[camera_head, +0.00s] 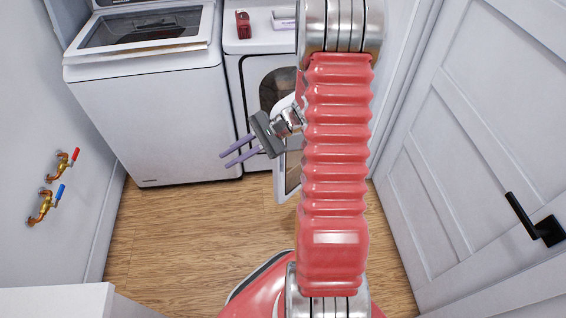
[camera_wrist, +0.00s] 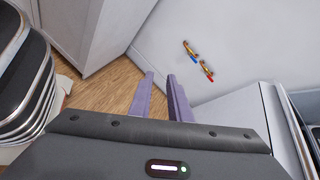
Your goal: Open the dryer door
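The white dryer (camera_head: 240,75) stands at the back, partly hidden behind my red arm. Its dark round opening (camera_head: 272,92) shows. The dryer door (camera_head: 290,172), a white frame with a window, stands swung out from the front, its right part hidden by my arm. My gripper (camera_head: 238,152) is in front of the appliances, left of the door, with its purple fingers pointing left, away from the door. In the wrist view the fingers (camera_wrist: 160,97) are apart with nothing between them. The door does not show clearly in the wrist view.
A white top-loading washer (camera_head: 150,115) stands left of the dryer. A red item (camera_head: 243,24) sits on the dryer top. Brass valves (camera_head: 48,190) are on the left wall. A white room door with black handle (camera_head: 535,222) is on the right. The wooden floor (camera_head: 180,235) is clear.

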